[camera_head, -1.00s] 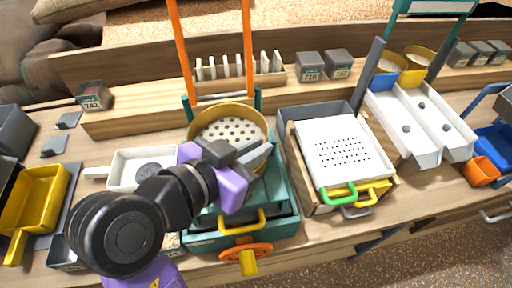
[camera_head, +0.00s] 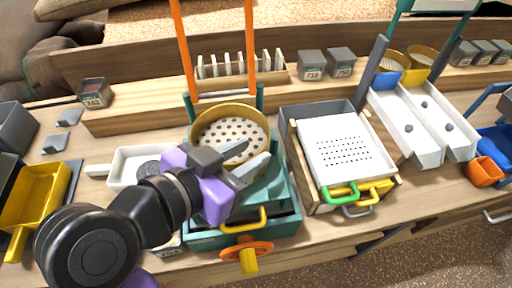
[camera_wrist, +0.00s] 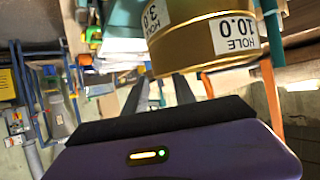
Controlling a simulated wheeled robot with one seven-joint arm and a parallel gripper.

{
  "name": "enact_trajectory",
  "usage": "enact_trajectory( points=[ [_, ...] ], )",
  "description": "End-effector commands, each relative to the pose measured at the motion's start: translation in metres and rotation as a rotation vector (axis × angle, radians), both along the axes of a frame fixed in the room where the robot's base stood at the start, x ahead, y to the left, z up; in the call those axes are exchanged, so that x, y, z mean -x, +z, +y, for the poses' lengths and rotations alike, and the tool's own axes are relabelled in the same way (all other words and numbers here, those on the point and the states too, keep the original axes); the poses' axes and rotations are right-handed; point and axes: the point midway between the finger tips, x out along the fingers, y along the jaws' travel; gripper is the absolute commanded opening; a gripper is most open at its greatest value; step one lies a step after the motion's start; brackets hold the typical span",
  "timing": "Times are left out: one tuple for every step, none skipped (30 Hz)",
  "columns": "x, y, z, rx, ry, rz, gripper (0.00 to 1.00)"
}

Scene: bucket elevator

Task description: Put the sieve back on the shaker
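A round brass sieve (camera_head: 230,133) with a white perforated plate sits over the teal machine with an orange handwheel, which I take as the shaker (camera_head: 283,205). In the wrist view the sieve (camera_wrist: 204,50) fills the upper middle, with labels reading HOLE 10.0 and HOLE 3.0. My gripper (camera_head: 250,162) is at the sieve's front right edge, its fingers apart. In the wrist view my gripper (camera_wrist: 160,92) has its two fingers spread, with the sieve above and beyond them, not between them. The fingers hide part of the sieve's front rim and the machine under it.
Two orange posts (camera_head: 250,50) rise behind the sieve. A white perforated tray (camera_head: 336,147) with green and yellow handles stands right of the machine. A white pan (camera_head: 128,166) lies left. White chutes (camera_head: 425,120) are further right, and a yellow scoop (camera_head: 36,196) is far left.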

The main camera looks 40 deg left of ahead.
Motion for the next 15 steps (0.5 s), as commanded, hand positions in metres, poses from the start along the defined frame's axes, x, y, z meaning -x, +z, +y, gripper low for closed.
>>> enact_trajectory(
  points=[
    [0.010,0.004,0.002,-0.004,0.005,-0.002,0.32],
    [0.016,0.007,0.001,-0.005,0.003,-0.002,0.32],
    [0.024,0.010,0.001,-0.004,0.005,-0.001,0.32],
    [0.030,0.013,0.001,-0.003,0.004,-0.002,0.32],
    [0.035,0.016,0.001,-0.004,0.003,-0.002,0.32],
    [0.042,0.019,0.001,-0.005,0.004,-0.001,0.32],
    [0.047,0.022,0.001,-0.004,0.002,-0.001,0.32],
    [0.052,0.024,0.001,-0.004,0.002,-0.001,0.32],
    [0.058,0.027,0.001,-0.003,0.003,-0.001,0.32],
    [0.062,0.028,0.000,-0.003,0.002,0.000,0.32],
    [0.066,0.030,0.001,-0.002,0.002,-0.001,0.32],
    [0.070,0.032,0.001,-0.002,0.002,-0.001,0.32],
    [0.073,0.034,0.000,-0.002,0.001,0.000,0.32],
    [0.075,0.035,0.000,-0.003,0.001,-0.001,0.32],
    [0.077,0.036,0.000,-0.002,0.000,-0.001,0.32]
  ],
)
